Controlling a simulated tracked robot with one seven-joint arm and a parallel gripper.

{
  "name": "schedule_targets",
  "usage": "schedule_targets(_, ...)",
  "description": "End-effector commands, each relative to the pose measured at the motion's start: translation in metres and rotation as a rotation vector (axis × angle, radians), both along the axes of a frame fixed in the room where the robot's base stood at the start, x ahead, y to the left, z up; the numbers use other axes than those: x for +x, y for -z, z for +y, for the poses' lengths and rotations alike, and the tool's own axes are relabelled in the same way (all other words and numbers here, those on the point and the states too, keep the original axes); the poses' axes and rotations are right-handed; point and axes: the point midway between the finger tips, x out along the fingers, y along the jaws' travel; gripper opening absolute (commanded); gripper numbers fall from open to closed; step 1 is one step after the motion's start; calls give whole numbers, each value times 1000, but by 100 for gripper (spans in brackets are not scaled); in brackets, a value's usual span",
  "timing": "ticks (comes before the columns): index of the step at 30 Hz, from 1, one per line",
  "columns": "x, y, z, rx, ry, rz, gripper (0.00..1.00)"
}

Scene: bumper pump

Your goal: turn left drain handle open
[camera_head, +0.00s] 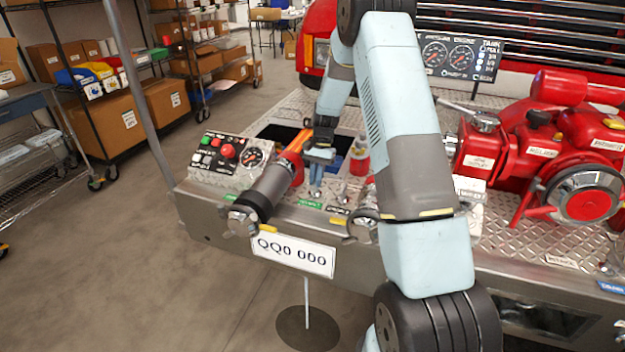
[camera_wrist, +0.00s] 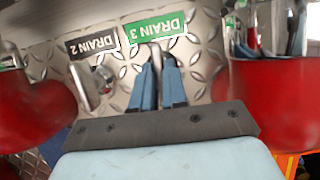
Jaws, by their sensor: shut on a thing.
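The left drain handle, a small metal lever by a green DRAIN 3 label (camera_wrist: 157,28), shows its tip (camera_wrist: 155,57) between my fingers in the wrist view. My gripper (camera_wrist: 158,78) has its two blue fingers closed on it. In the head view my gripper (camera_head: 316,188) reaches down to the bumper deck, just above the green label (camera_head: 310,204). The fingers hide most of the handle, so its exact angle is hard to tell. A second metal handle (camera_wrist: 88,92) stands beside it under the dark DRAIN 2 label (camera_wrist: 92,45), apart from my fingers.
Red cylindrical parts stand close on both sides of my gripper, one at left (camera_wrist: 30,105) and one at right (camera_wrist: 270,100) in the wrist view. A control box (camera_head: 228,158) sits on the deck's left. A red pump (camera_head: 540,150) fills the right side.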

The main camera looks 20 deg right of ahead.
Motion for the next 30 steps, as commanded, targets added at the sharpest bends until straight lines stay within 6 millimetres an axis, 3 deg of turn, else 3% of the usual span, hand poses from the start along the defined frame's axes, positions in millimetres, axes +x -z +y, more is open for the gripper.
schedule_targets(19, 3, -2, 2, 2, -51, -7, 0)
schedule_targets(20, 3, -2, 2, 2, -51, -7, 15)
schedule_targets(21, 3, -2, 2, 2, -51, -7, 18)
schedule_targets(27, 2, -1, 2, 2, -50, -4, 38)
schedule_targets(30, 1, -1, 2, 1, -50, -2, 38)
